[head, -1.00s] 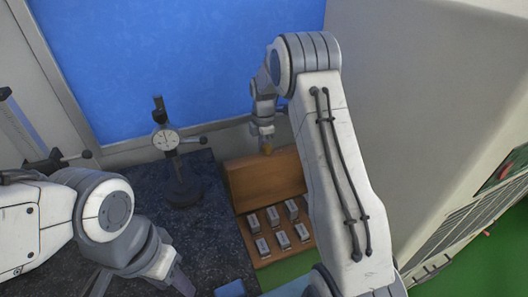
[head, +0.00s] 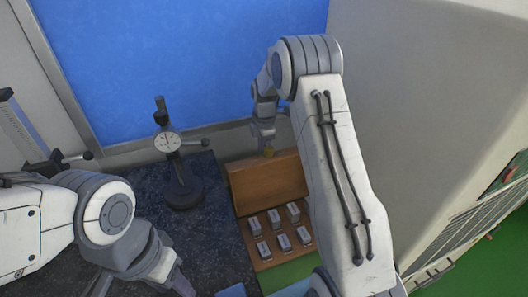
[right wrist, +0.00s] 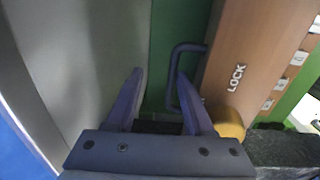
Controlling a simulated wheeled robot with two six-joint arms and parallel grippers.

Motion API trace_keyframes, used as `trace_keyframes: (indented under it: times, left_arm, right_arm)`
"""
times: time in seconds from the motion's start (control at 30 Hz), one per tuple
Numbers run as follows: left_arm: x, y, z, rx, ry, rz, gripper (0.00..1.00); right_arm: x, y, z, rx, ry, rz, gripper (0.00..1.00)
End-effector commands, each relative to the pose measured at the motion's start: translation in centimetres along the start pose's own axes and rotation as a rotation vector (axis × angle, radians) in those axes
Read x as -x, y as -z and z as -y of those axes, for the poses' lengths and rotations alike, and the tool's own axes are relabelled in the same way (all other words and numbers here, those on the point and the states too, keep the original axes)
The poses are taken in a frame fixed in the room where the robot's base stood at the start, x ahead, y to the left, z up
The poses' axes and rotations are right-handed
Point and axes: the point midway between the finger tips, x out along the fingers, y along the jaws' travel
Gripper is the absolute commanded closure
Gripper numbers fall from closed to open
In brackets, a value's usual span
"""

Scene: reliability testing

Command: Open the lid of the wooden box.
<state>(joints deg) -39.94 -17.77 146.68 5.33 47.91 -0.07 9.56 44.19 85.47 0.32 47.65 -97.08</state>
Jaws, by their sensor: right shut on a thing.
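The wooden box's lid (head: 262,182) stands raised and tilted back at the box's rear in the head view. Several metal blocks (head: 282,241) sit exposed in the box's tray (head: 296,252). In the right wrist view the brown wood (right wrist: 255,55) bears the word LOCK, a dark blue U-shaped handle (right wrist: 172,70) and a yellow knob (right wrist: 228,122). My right gripper (head: 266,148) is at the lid's upper edge.
A dial gauge on a stand (head: 168,142) is on the dark stone plate (head: 215,215) left of the box. A pale machine wall (head: 410,90) rises close on the right. A blue panel (head: 180,60) is behind. Green floor (head: 490,262) shows at lower right.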

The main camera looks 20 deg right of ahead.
Motion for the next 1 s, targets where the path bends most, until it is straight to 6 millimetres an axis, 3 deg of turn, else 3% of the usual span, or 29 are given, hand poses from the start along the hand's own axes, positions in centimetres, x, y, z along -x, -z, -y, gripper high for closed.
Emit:
trace_keyframes:
  times: [0.03,0.37,0.57,0.8,1.0]
  left_arm:
    - [-0.5,0.0,0.0,0.000,0.000,0.000,0.50]
    - [0.5,0.0,0.0,-0.001,0.000,0.000,0.50]
    - [3.0,0.2,-0.2,-0.004,0.000,0.000,0.50]
    - [6.9,0.4,-0.5,-0.006,0.000,0.000,0.50]
    - [8.6,0.5,-0.6,-0.004,0.000,0.000,0.50]
  right_arm:
    - [-2.0,0.4,-0.1,-0.003,-0.008,-0.006,0.56]
    - [-0.8,0.4,-0.1,-0.002,-0.008,-0.006,0.56]
    - [2.6,0.4,-0.1,-0.002,-0.011,-0.005,0.56]
    - [8.2,0.1,0.1,-0.001,-0.011,-0.002,0.56]
    - [10.7,0.1,0.4,-0.001,-0.007,0.000,0.56]
